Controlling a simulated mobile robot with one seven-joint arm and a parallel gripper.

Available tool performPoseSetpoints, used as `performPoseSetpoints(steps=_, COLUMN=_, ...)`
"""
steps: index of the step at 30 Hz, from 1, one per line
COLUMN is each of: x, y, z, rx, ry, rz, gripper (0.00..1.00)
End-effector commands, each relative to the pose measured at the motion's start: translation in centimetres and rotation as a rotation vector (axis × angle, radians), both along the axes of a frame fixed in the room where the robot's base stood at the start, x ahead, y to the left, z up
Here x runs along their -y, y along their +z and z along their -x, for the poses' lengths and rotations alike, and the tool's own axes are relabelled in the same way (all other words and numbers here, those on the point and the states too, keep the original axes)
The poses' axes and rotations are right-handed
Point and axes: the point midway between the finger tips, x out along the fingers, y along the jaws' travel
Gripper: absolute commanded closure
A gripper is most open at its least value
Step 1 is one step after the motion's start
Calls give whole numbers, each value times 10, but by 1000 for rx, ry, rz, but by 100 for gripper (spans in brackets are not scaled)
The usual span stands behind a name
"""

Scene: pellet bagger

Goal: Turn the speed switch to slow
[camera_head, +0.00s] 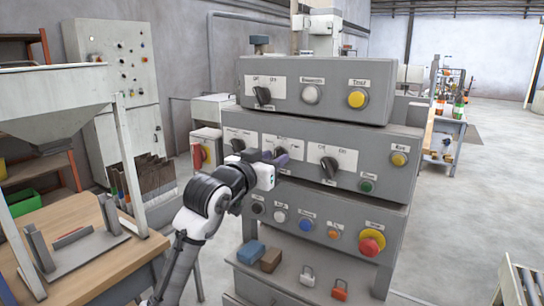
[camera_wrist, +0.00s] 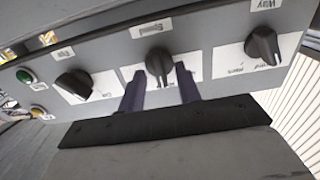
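The speed switch (camera_wrist: 158,62) is a black rotary knob on a white plate, in the middle of the wrist view, under a label reading Speed upside down. My gripper (camera_wrist: 161,72) is open, with one dark purple finger on each side of the knob. A gap shows between each finger and the knob, so it is not gripped. In the head view my gripper (camera_head: 277,158) is at the middle row of the grey panel and largely hides this switch. The small position words on its plate are not readable.
A similar black knob sits on each side, one to the left (camera_wrist: 74,85) and one to the right (camera_wrist: 262,46) in the wrist view. Yellow (camera_head: 398,159) and green (camera_head: 367,186) buttons are on the same panel. A row of buttons with a red mushroom button (camera_head: 370,246) lies below.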

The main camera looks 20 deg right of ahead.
Motion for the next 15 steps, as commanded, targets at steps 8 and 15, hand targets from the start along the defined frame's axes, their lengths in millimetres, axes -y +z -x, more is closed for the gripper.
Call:
performPoseSetpoints(steps=8, x=1, y=0, z=-1, rx=1, ry=0, rz=0, gripper=68)
performPoseSetpoints(steps=15, x=1, y=0, z=0, rx=1, ry=0, rz=0, gripper=99)
